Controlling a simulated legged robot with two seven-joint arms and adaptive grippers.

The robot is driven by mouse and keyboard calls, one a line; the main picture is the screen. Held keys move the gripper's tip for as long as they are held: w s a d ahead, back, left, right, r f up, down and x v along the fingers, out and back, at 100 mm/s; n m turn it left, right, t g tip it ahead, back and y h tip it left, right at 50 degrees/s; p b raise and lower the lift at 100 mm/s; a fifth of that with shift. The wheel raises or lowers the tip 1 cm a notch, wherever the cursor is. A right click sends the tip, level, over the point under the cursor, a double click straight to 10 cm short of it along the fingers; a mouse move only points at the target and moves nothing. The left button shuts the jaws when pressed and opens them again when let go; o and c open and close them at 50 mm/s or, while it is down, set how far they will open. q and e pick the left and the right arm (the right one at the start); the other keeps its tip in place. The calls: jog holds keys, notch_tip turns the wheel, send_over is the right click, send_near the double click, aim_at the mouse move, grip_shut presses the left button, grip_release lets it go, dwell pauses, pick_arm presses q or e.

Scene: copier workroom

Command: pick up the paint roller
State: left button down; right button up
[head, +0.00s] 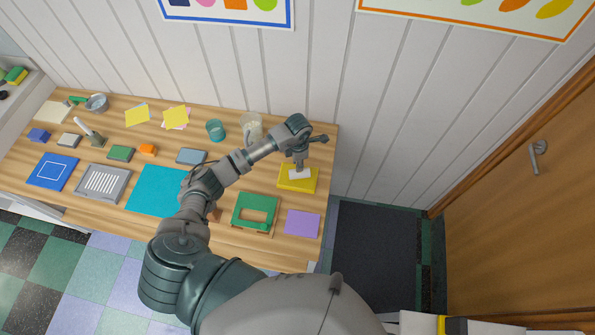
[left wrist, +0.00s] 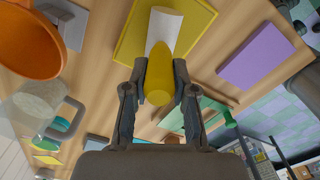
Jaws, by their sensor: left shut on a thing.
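The paint roller (left wrist: 160,72) has a yellow handle and a white part that lies over the yellow tray (left wrist: 203,20) in the left wrist view. In the head view its white part (head: 300,174) shows on the yellow tray (head: 284,184) near the right end of the table. My left gripper (left wrist: 158,84) is shut on the yellow handle, with one finger on each side. In the head view the left gripper (head: 299,162) points down just above the tray, and the handle is mostly hidden by it. My right gripper is not in view.
A green frame-like thing (head: 237,213) and a purple sheet (head: 302,223) lie in front of the tray. A clear jar (head: 250,121) and a teal cup (head: 215,130) stand behind my left arm. The table (head: 268,243) ends just right of the tray. A wall stands behind it.

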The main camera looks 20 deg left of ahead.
aim_at(296, 173)
pick_arm(q)
jog(key=shift+d+r, duration=0.1)
jog(key=shift+d, duration=0.3)
jog(key=shift+r, duration=0.4)
jog(key=shift+s+a+r+b, duration=0.25)
jog(key=shift+a+r, duration=0.05)
jog(key=shift+r, duration=0.35)
jog(key=shift+s+a+r+b, duration=0.2)
jog(key=shift+s+a+r, duration=0.05)
jog(key=shift+r, duration=0.35)
jog(key=s+a+r+b, duration=0.1)
jog(key=s+b, duration=0.1)
jog(key=s, duration=1.3)
jog(key=shift+a+r, duration=0.3)
jog(key=shift+a, duration=0.1)
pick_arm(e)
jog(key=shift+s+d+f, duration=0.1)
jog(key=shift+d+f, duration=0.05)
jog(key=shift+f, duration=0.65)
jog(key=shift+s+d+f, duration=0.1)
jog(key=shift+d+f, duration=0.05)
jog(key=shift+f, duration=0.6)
pick_arm(q)
jog(key=shift+w, duration=0.1)
